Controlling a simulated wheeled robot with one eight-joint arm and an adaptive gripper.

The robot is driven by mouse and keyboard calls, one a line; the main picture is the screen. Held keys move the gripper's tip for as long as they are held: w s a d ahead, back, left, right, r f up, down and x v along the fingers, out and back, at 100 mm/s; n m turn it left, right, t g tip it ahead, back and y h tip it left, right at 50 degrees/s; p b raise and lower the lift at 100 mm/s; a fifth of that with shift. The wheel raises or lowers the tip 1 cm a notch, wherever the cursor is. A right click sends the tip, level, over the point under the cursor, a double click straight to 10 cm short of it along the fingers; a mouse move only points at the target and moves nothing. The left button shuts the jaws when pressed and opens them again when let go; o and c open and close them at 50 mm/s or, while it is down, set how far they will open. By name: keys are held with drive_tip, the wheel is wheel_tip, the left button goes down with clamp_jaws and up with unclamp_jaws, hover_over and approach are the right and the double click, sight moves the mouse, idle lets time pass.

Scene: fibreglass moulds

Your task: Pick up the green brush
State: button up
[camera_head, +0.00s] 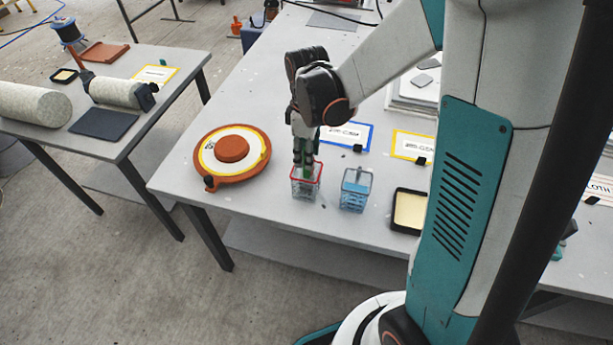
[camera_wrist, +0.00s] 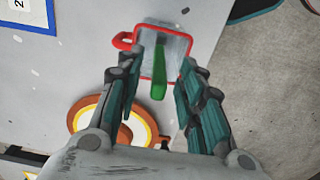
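The green brush (camera_wrist: 159,78) stands in a small red-rimmed mesh basket (camera_wrist: 176,38) and its handle reaches up between my fingers in the wrist view. In the head view the red basket (camera_head: 305,188) is on the grey table, and a bit of green shows in it below the fingers. My gripper (camera_head: 304,156) points down right over this basket. In the wrist view my gripper (camera_wrist: 163,68) is open, with one finger on each side of the handle and a gap on both sides. The brush's lower end is hard to make out in the basket.
A blue mesh basket (camera_head: 355,190) stands just right of the red one. An orange round mould (camera_head: 229,179) lies to the left. A black tray (camera_head: 410,209) is farther right. Blue-framed (camera_head: 351,134) and yellow-framed (camera_head: 413,147) labels lie behind. Bare tabletop is in front of the baskets.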

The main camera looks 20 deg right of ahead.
sight(307, 177)
wheel_tip(307, 177, down, 4)
drive_tip(key=shift+w+r+b, duration=0.1)
drive_tip(key=shift+b, duration=0.45)
drive_tip(key=shift+c, duration=0.6)
clamp_jaws()
drive_tip(key=shift+r, duration=0.1)
